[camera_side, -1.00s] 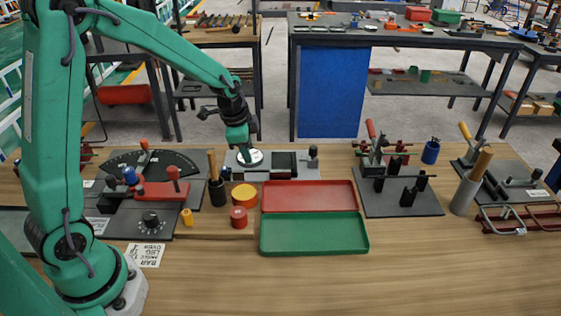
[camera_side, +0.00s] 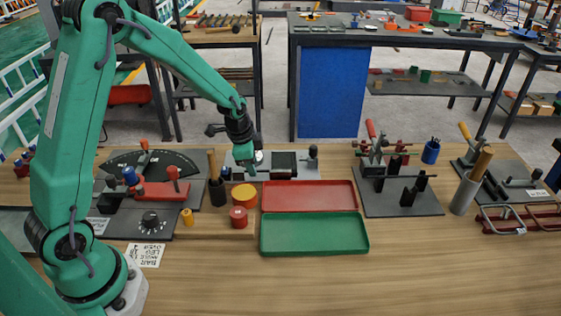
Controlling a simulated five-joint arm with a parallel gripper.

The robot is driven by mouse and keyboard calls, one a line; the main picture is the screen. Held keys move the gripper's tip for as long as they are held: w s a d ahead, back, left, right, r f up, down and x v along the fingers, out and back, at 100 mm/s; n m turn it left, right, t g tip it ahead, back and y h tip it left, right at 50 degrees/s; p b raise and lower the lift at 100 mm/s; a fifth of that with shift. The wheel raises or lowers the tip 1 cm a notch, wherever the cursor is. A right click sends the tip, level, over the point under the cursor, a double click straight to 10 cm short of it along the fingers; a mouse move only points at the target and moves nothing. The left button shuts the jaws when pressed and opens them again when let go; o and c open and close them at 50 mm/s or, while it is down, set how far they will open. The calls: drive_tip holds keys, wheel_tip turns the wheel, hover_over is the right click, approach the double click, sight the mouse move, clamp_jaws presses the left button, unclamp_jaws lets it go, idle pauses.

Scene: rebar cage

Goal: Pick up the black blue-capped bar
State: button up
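A short dark piece with a blue top (camera_side: 226,173) shows beside a wooden handle in a black cup (camera_side: 217,192), left of my gripper. It may be the black blue-capped bar, but it is too small to tell. My gripper (camera_side: 249,171) points down over the left part of a grey plate with a dark block, behind the yellow disc (camera_side: 244,196). It is apart from the blue-topped piece. Its fingers are too small to show whether they are open or shut, and I see nothing held in them.
A red tray (camera_side: 310,196) and a green tray (camera_side: 314,234) lie empty in front. A red canister (camera_side: 238,217) stands left of them. A bending plate with a red lever (camera_side: 165,190) is at left. A dark fixture plate (camera_side: 400,198) is at right.

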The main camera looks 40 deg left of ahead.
drive_tip(key=shift+w+f, duration=0.1)
drive_tip(key=shift+f, duration=0.45)
clamp_jaws()
